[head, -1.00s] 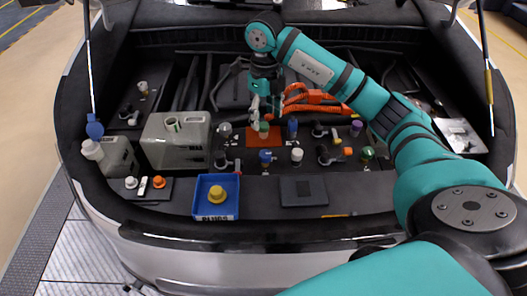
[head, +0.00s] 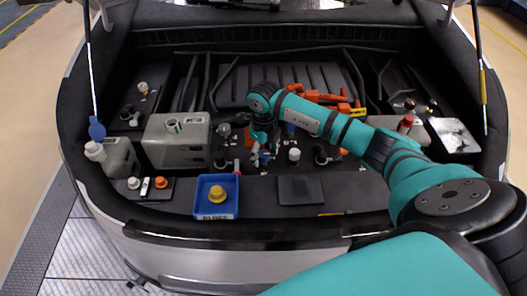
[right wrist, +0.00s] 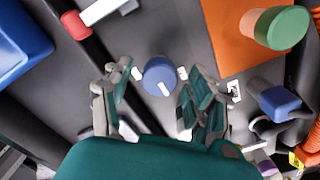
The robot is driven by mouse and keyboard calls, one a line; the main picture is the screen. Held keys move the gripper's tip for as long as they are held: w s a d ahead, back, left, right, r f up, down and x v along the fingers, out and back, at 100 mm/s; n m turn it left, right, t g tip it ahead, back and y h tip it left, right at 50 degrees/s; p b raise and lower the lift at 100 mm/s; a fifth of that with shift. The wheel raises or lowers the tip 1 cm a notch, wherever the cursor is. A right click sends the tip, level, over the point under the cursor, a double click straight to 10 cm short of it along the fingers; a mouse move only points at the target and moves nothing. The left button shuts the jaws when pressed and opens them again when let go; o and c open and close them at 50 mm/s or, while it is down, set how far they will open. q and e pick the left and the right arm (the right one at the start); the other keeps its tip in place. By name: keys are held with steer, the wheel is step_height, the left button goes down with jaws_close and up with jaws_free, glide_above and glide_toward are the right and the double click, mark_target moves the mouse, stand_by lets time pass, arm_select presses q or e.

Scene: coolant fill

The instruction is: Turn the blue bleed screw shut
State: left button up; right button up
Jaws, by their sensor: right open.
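The blue bleed screw (right wrist: 160,76) is a round blue knob in the middle of the right wrist view. A white line marks its top near the lower edge, and small white bits show at its left and right sides. My right gripper (right wrist: 157,92) is open, with one finger on each side of the screw; gaps show between the fingers and the knob. In the head view my right gripper (head: 262,154) points down over the engine bay and largely hides the screw. My left gripper is not in view.
In the right wrist view, a green-topped cap (right wrist: 287,27) stands on an orange plate (right wrist: 225,40), with another blue part (right wrist: 279,103) beside it. A blue tray (head: 204,201) with a yellow cap stands at the front. A dark flat pad (head: 300,190) lies right of it.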

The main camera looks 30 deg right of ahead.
steer(key=shift+c, duration=0.4)
steer(key=c, duration=1.1)
steer(key=shift+o, duration=0.2)
steer(key=shift+m, duration=0.4)
steer(key=m, duration=0.3)
steer(key=shift+m, duration=0.3)
steer(key=m, duration=0.4)
steer(key=shift+r+m+b, duration=0.1)
steer(key=shift+m+b, duration=0.2)
steer(key=m, duration=0.4)
steer(key=shift+w+m+p, duration=0.1)
steer(key=shift+m+p, duration=0.45)
steer(key=shift+m, duration=2.25)
